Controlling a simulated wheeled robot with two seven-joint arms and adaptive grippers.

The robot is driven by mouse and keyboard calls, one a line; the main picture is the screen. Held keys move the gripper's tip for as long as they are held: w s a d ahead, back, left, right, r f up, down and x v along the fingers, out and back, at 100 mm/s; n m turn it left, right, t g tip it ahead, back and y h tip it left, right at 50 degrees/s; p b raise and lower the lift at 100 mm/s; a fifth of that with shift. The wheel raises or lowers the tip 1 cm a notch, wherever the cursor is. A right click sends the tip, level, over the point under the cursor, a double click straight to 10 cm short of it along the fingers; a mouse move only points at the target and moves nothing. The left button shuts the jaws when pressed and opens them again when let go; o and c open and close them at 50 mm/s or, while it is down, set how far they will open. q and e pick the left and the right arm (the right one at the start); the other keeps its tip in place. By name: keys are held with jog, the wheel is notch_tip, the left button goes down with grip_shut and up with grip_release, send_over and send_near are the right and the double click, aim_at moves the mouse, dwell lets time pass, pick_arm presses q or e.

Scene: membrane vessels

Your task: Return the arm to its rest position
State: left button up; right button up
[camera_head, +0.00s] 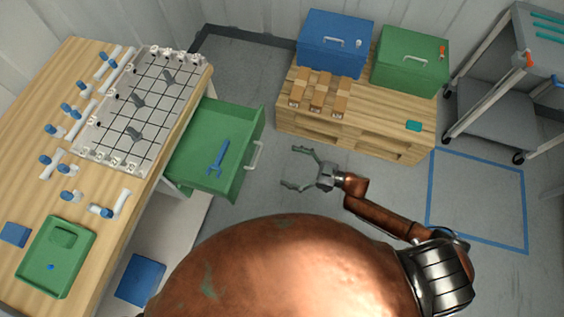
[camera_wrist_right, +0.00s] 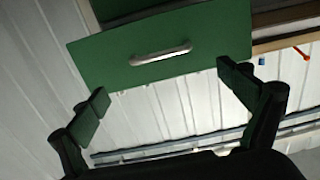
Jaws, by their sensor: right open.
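My right arm (camera_head: 385,214) reaches out from my body at the lower right of the head view. Its gripper (camera_head: 287,167) is open and empty over the grey floor, between the open green drawer and the wooden pallet. In the right wrist view the two fingers of this gripper (camera_wrist_right: 160,88) are spread apart, with the front of the green drawer (camera_wrist_right: 215,40) and its handle (camera_wrist_right: 160,54) beyond them. Nothing is between the fingers. My left gripper does not show in either view.
The green drawer (camera_head: 248,140) stands pulled out from the workbench (camera_head: 90,205), with a blue wrench (camera_head: 218,158) inside. The pallet (camera_head: 390,135) bears a blue box (camera_head: 335,40) and a green box (camera_head: 410,62). A grey cart (camera_head: 500,95) stands right, near a blue-taped floor square (camera_head: 478,200).

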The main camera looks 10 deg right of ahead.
dwell(0.5)
